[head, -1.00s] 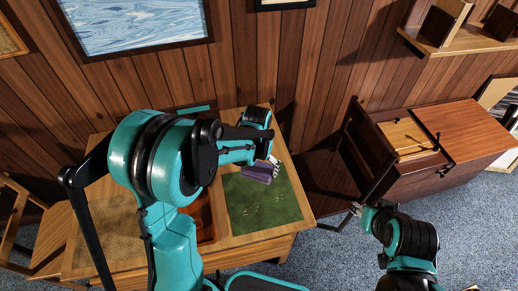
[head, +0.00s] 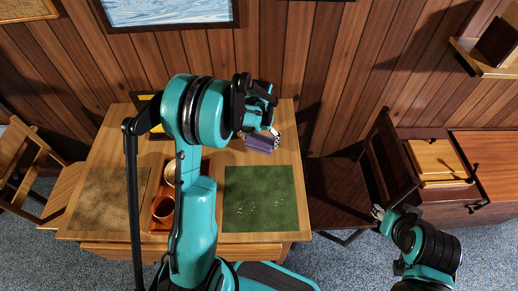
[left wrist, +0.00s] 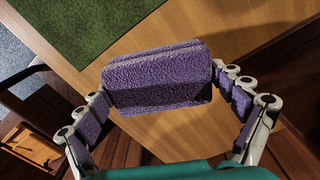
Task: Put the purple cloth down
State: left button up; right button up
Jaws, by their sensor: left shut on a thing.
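The purple cloth (head: 258,143) is a thick folded block. In the head view it is at the back right of the wooden table (head: 240,160), behind the green mat (head: 262,195). In the left wrist view the cloth (left wrist: 158,78) sits between the fingers of my left gripper (left wrist: 160,80), which is shut on it from both sides. I cannot tell whether its underside touches the tabletop. My left gripper also shows in the head view (head: 268,133), partly hidden by its own arm. My right gripper (head: 377,211) is low at the right, away from the cloth; its opening is too small to tell.
A tan mat (head: 108,198) lies on the left of the table. A reddish tray (head: 160,226) with cups (head: 163,208) is in the middle, partly behind my arm. A dark chair (head: 340,190) stands right of the table. Bare wood surrounds the cloth.

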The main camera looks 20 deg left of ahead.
aim_at(259, 147)
pick_arm(q)
jog(key=shift+w+a+f, duration=0.1)
jog(key=shift+a+f, duration=0.1)
jog(key=shift+a, duration=0.15)
jog(key=shift+f, duration=0.2)
jog(key=shift+f+b, duration=0.9)
jog(key=shift+f, duration=0.85)
jog(key=shift+f, duration=0.1)
jog(key=o, duration=0.9)
jog(key=shift+f, duration=0.1)
jog(key=shift+c, duration=0.2)
